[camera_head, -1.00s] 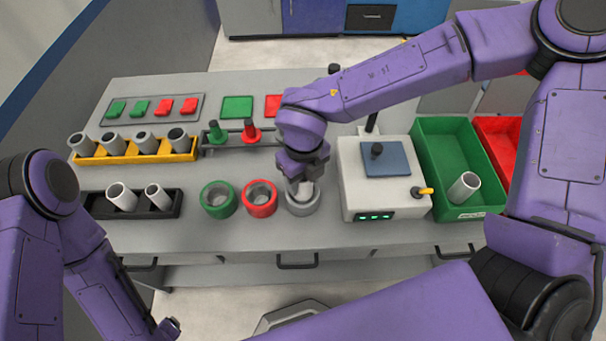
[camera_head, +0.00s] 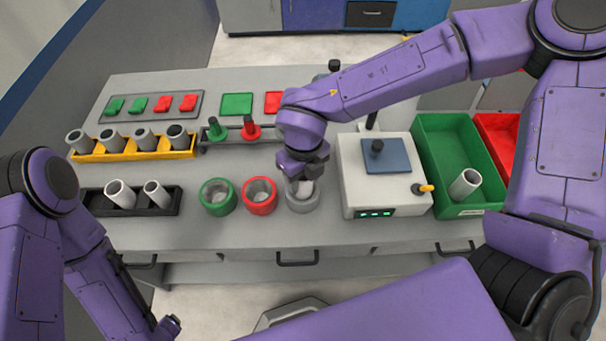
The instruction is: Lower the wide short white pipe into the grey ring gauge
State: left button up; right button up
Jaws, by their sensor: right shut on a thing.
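The grey ring gauge (camera_head: 302,206) stands on the table, to the right of the red ring. My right gripper (camera_head: 301,182) points down at it from above, its fingertips at the ring's opening. It is shut on the white pipe (camera_head: 305,188), of which only a small pale part shows within the ring's mouth. The fingers and the ring wall hide the rest, so I cannot tell how deep the pipe sits. My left gripper (camera_head: 170,326) is low at the bottom left, away from the table's objects, and its jaws are unclear.
A green ring (camera_head: 218,204) and a red ring (camera_head: 259,206) stand left of the gauge. A white device (camera_head: 362,204) stands close on its right. A yellow rack (camera_head: 135,157) and a black rack (camera_head: 176,206) hold pipes. A green bin (camera_head: 452,139) holds one pipe.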

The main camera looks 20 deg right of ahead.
jog(key=shift+f, duration=0.35)
dwell(0.3)
jog(key=o, duration=1.1)
jog(key=shift+r, duration=0.1)
notch_tip(320, 180, up, 10)
jog(key=shift+r+b, duration=0.2)
jog(key=shift+b, duration=0.15)
